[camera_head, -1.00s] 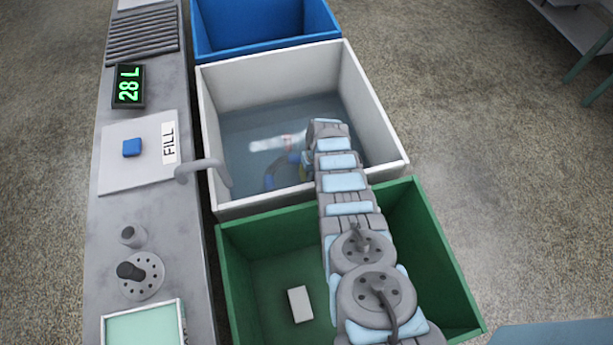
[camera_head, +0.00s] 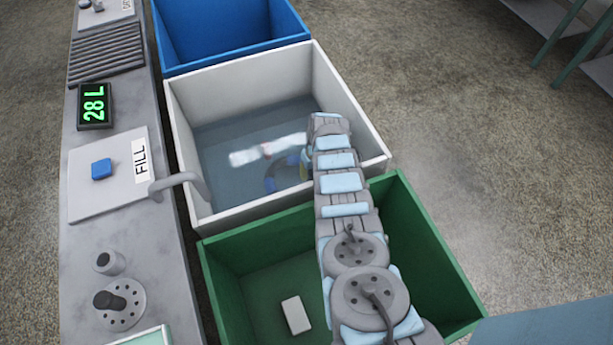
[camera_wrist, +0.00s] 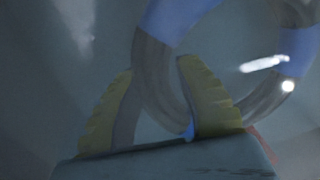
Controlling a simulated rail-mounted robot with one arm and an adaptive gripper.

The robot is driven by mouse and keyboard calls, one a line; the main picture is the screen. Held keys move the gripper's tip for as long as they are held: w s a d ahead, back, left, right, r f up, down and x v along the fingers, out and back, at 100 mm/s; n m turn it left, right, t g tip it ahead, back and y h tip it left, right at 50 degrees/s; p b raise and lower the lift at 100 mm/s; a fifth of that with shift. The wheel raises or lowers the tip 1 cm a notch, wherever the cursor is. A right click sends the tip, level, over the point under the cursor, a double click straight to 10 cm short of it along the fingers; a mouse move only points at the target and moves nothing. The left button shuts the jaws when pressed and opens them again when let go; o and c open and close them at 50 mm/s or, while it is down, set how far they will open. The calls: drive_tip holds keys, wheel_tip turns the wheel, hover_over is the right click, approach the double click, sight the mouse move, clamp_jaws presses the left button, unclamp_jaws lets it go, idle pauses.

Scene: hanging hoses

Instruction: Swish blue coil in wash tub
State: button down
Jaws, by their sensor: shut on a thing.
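The blue coil (camera_head: 272,180) is in the white wash tub (camera_head: 190,130), under or at the water, partly hidden by my arm in the head view. In the wrist view the coil (camera_wrist: 165,75) is a ring with blue and grey-black sections. My gripper (camera_wrist: 160,100) has yellow ribbed fingers, one on each side of the grey section, and is shut on it. In the head view my arm reaches down into the tub and hides most of the gripper.
A blue bin (camera_head: 235,52) stands behind the tub and a green bin (camera_head: 225,285) in front, with a small white block (camera_head: 296,315) inside. On the left is a counter with a FILL panel (camera_head: 130,165), a 28 L display (camera_head: 95,105) and a spout (camera_head: 180,180) over the tub rim.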

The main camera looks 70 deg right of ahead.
drive_tip(key=shift+a, duration=0.1)
idle(0.3)
drive_tip(key=shift+w+a+p, duration=0.15)
drive_tip(key=shift+w+p, duration=0.05)
drive_tip(key=shift+p, duration=0.25)
drive_tip(key=shift+w+a+p, duration=0.45)
drive_tip(key=shift+w+a, duration=0.45)
drive_tip(key=shift+a, duration=0.05)
drive_tip(key=shift+w+a+f+p, duration=0.1)
drive_tip(key=shift+w+a+p, duration=0.35)
drive_tip(key=shift+w+a, duration=0.55)
drive_tip(key=shift+w+a+p, duration=0.45)
drive_tip(key=shift+w+a, duration=0.3)
drive_tip(key=shift+w, duration=0.4)
drive_tip(key=shift+s+d, duration=0.1)
drive_tip(key=shift+d, duration=0.05)
